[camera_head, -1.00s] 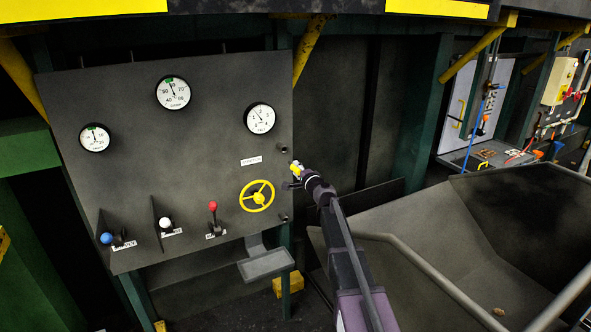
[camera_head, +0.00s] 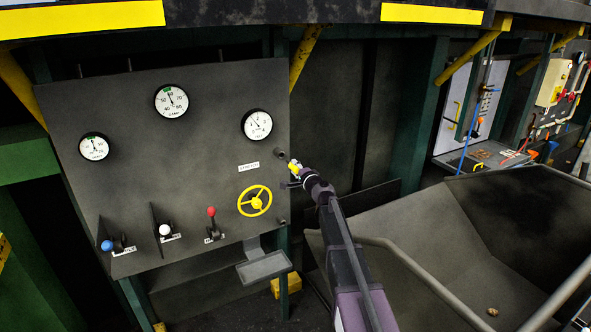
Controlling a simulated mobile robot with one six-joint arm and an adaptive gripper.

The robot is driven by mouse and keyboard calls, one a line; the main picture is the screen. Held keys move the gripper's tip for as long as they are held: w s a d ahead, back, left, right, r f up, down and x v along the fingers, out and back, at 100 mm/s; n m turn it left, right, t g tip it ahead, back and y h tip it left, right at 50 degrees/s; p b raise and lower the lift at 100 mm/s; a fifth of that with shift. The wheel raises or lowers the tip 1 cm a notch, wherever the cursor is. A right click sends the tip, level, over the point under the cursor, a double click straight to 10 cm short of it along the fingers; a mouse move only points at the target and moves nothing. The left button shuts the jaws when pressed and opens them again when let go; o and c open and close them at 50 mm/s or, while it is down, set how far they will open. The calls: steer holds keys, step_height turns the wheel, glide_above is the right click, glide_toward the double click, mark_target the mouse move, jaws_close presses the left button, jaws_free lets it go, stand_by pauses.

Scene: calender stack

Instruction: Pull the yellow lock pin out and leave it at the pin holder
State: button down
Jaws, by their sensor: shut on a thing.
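The yellow lock pin (camera_head: 294,168) shows as a small yellow piece at the right edge of the dark gauge panel, to the right of the label plate. My gripper (camera_head: 293,174) is shut on it; the arm reaches up from the lower right. The fingers are small and dark, and partly hide the pin. I cannot tell whether the pin is still in its hole. I cannot tell for sure which part is the pin holder.
The gauge panel (camera_head: 200,130) carries a yellow handwheel (camera_head: 255,201) just left of my gripper. Levers with blue, white and red knobs (camera_head: 211,211) stick out lower left. A small grey tray (camera_head: 264,267) hangs below. A large metal bin (camera_head: 440,220) stands right of my arm.

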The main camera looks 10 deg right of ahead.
steer(key=shift+x, duration=1.95)
steer(key=c, duration=1.1)
jaws_free()
steer(key=shift+c, duration=0.2)
jaws_close()
